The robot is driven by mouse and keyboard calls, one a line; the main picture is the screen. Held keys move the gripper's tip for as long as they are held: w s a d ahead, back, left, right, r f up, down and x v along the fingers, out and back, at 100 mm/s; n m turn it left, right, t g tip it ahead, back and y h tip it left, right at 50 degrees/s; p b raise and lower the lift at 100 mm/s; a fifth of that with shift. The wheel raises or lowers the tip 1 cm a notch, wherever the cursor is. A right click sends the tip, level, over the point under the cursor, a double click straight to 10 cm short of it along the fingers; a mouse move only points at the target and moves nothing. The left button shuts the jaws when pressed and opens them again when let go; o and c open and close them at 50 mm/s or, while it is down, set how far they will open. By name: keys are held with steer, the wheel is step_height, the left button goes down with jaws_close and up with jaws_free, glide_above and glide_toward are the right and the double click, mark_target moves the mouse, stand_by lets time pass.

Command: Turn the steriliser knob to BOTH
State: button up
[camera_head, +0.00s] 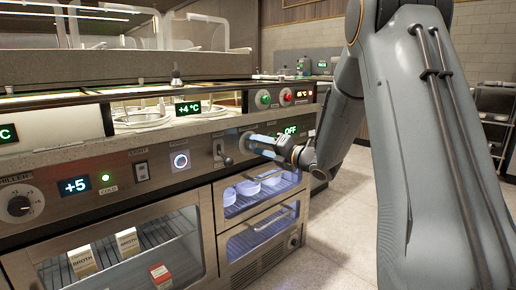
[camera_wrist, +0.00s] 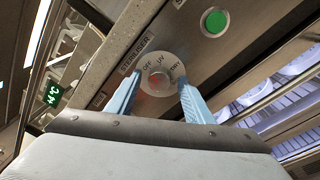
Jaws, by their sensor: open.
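The steriliser knob (camera_wrist: 160,82) sits on a round pale dial in the wrist view, under a STERILISER label (camera_wrist: 136,55). A reddish spot shows near the middle, but the pointer's direction is unclear. My gripper (camera_wrist: 160,88) is open, with one blue finger on each side of the dial; contact cannot be told. In the head view my gripper (camera_head: 256,146) is at the panel front, partly hiding the knob. A green display (camera_head: 290,131) beside it reads OFF.
A lever switch (camera_head: 222,152), a lit round button (camera_head: 181,161) and a chiller knob (camera_head: 19,205) lie to the left on the panel. Green (camera_head: 265,97) and red (camera_head: 286,95) buttons are above. Glass-fronted drawers (camera_head: 262,228) with handles are below. Open floor lies right.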

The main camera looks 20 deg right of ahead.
steer(key=shift+c, duration=0.2)
steer(key=c, duration=1)
